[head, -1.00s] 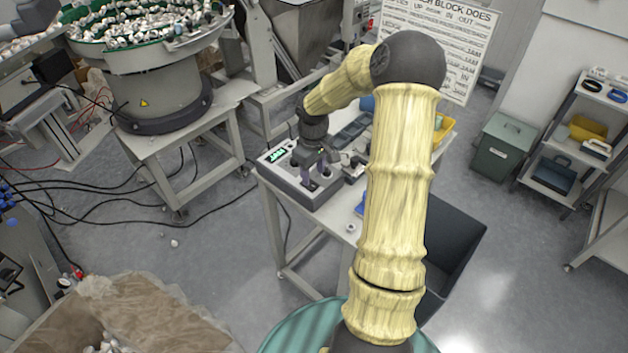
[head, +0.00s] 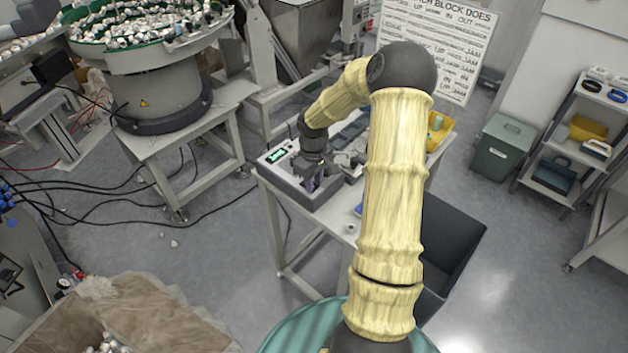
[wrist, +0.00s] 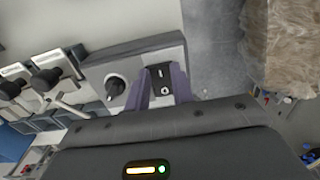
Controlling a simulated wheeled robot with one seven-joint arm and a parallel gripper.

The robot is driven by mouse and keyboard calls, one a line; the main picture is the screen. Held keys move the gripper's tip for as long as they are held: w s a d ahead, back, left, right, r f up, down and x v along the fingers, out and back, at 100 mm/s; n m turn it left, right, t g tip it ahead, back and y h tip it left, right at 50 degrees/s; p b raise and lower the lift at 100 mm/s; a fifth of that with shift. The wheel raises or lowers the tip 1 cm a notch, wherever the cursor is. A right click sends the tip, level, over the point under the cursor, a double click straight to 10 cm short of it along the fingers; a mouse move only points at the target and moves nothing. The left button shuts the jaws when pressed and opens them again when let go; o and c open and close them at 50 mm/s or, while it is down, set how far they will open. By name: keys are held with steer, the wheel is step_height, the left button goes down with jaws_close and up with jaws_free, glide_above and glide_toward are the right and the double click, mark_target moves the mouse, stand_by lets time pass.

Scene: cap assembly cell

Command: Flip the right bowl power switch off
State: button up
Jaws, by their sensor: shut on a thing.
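The grey control box (head: 298,197) stands on a white table, with a lit green display (head: 277,155). In the wrist view the box's grey panel (wrist: 92,78) carries a round black knob (wrist: 115,87) and a black rocker power switch (wrist: 160,72) with white I and O marks. My gripper (head: 318,183) is over the panel, pointing down. In the wrist view its two purple-grey fingers lie on either side of the switch and are shut on it. Which side of the rocker is pressed in, I cannot tell.
Black levers (wrist: 46,80) and dark trays stand beside the box. A bowl feeder (head: 160,90) full of small white parts stands at the left. A dark bin (head: 450,235) is right of the table. The floor between feeder and table has cables.

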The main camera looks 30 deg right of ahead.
steer(key=shift+w+r, duration=0.1)
steer(key=shift+w+r+g+p, duration=0.15)
steer(key=shift+g+p, duration=0.45)
steer(key=shift+p, duration=0.3)
steer(key=shift+w+a+g+h+p, duration=0.1)
steer(key=shift+w+g+h+p, duration=0.1)
steer(key=shift+g+h+p, duration=0.45)
steer(key=o, duration=1)
